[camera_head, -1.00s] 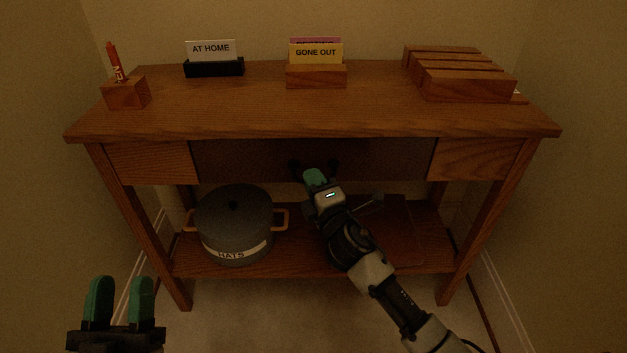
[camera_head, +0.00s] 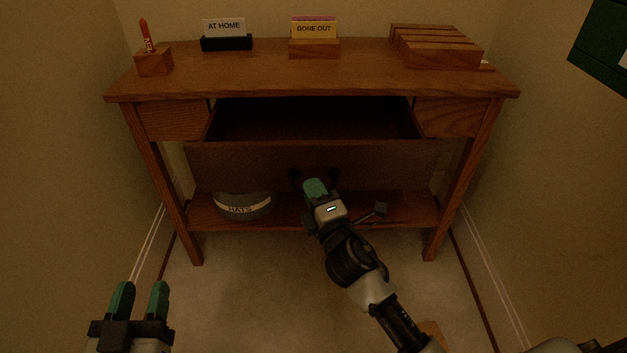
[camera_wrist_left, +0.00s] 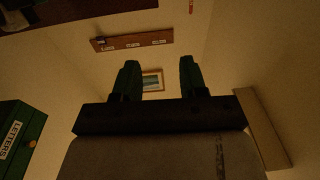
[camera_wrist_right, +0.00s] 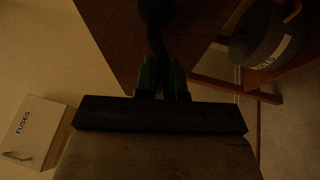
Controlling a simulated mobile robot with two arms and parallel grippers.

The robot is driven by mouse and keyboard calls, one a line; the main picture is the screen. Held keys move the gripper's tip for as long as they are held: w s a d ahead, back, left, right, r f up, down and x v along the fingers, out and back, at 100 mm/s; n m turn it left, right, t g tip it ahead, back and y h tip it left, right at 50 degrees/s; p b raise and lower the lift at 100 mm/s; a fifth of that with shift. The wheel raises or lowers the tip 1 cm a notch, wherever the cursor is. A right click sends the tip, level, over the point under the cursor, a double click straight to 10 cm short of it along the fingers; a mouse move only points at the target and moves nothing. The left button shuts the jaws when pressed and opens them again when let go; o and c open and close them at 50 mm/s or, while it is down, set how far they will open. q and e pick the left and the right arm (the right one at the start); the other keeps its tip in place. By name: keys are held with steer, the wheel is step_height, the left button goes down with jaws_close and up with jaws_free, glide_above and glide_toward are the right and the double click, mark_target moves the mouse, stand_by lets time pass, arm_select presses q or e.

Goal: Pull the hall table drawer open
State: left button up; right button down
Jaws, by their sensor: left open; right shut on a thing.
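The hall table (camera_head: 300,83) stands against the wall. Its middle drawer (camera_head: 310,170) is pulled well out toward me, and the dark inside shows behind the drawer front. My right gripper (camera_head: 314,187) is at the dark handle on the drawer front. In the right wrist view its fingers (camera_wrist_right: 162,80) are shut on the handle (camera_wrist_right: 155,42). The fingers partly hide the handle in the head view. My left gripper (camera_head: 139,300) is open and empty at the lower left, away from the table. It also shows open in the left wrist view (camera_wrist_left: 160,80).
On the tabletop stand an AT HOME card holder (camera_head: 226,43), a GONE OUT card holder (camera_head: 314,48), a wooden block with a red stick (camera_head: 154,63) and a slotted wooden block (camera_head: 436,50). A FUSES box (camera_wrist_right: 34,130) shows in the right wrist view.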

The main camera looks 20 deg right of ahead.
arm_select(q)
steer(key=shift+s+a+f+g, duration=0.1)
steer(key=shift+f+g, duration=0.3)
steer(key=shift+f, duration=0.05)
arm_select(e)
steer(key=shift+s+a, duration=0.2)
steer(key=shift+s, duration=0.4)
steer(key=shift+s+a, duration=0.15)
steer(key=shift+s, duration=0.4)
steer(key=c, duration=1.2)
jaws_free()
steer(key=shift+c, duration=0.2)
arm_select(q)
steer(key=shift+d+r+t+b, duration=0.2)
steer(key=shift+r+t+b, duration=0.1)
steer(key=shift+r+t, duration=0.8)
arm_select(e)
steer(key=v, duration=1.1)
steer(key=shift+w, duration=0.15)
